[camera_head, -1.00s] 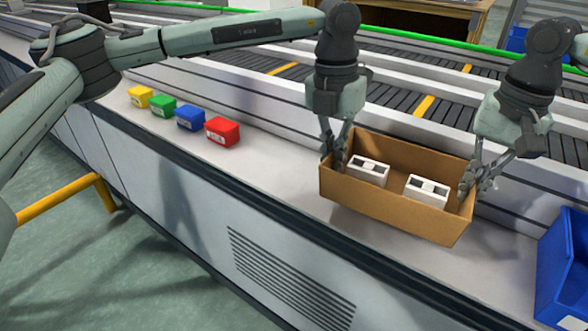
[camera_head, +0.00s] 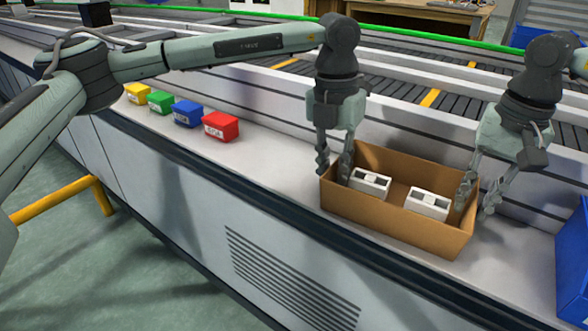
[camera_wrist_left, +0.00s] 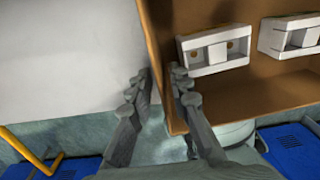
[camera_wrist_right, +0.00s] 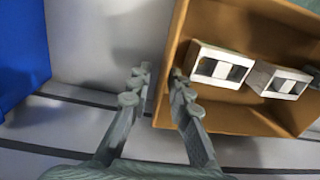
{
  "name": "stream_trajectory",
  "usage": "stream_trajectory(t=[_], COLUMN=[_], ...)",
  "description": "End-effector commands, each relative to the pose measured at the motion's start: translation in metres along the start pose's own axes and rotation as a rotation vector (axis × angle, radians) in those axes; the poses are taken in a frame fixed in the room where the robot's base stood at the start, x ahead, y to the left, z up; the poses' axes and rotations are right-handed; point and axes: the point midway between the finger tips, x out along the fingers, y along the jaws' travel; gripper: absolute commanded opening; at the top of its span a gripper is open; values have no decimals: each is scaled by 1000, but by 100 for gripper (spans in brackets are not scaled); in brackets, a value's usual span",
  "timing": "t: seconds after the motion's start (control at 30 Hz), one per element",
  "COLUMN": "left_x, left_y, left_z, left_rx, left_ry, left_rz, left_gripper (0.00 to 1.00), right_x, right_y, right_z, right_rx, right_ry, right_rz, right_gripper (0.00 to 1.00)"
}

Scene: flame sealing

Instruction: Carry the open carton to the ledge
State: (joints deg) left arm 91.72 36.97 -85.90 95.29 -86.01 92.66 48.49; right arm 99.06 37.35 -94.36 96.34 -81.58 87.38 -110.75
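The open brown carton (camera_head: 395,218) stands upright on the pale ledge (camera_head: 275,168) in front of the conveyor. Two white blocks with dark recesses, a left one (camera_head: 370,183) and a right one (camera_head: 428,203), lie inside it. My left gripper (camera_head: 334,165) is open at the carton's left wall, one finger outside and one inside; the left wrist view shows gaps beside the wall (camera_wrist_left: 158,50). My right gripper (camera_head: 478,198) is open and straddles the right wall in the same way, which also shows in the right wrist view (camera_wrist_right: 172,60). The carton's underside is hidden.
Yellow (camera_head: 137,93), green (camera_head: 160,102), blue (camera_head: 187,113) and red (camera_head: 220,126) small boxes stand in a row on the ledge to the left. A blue bin (camera_head: 573,265) is at the right edge. The conveyor (camera_head: 400,85) runs behind the carton.

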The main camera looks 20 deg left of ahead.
Motion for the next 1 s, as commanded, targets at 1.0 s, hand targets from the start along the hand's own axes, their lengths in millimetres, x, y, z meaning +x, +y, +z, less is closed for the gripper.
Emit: stream_trajectory(t=[1.0], left_x=[-113], left_y=[-1], left_z=[0], left_rx=[1], left_ry=[-2], left_rz=[-3], left_gripper=[26], right_x=[-1], right_y=[-2], right_z=[1], right_rx=[-3], right_ry=[0], right_rz=[-4], right_gripper=[26])
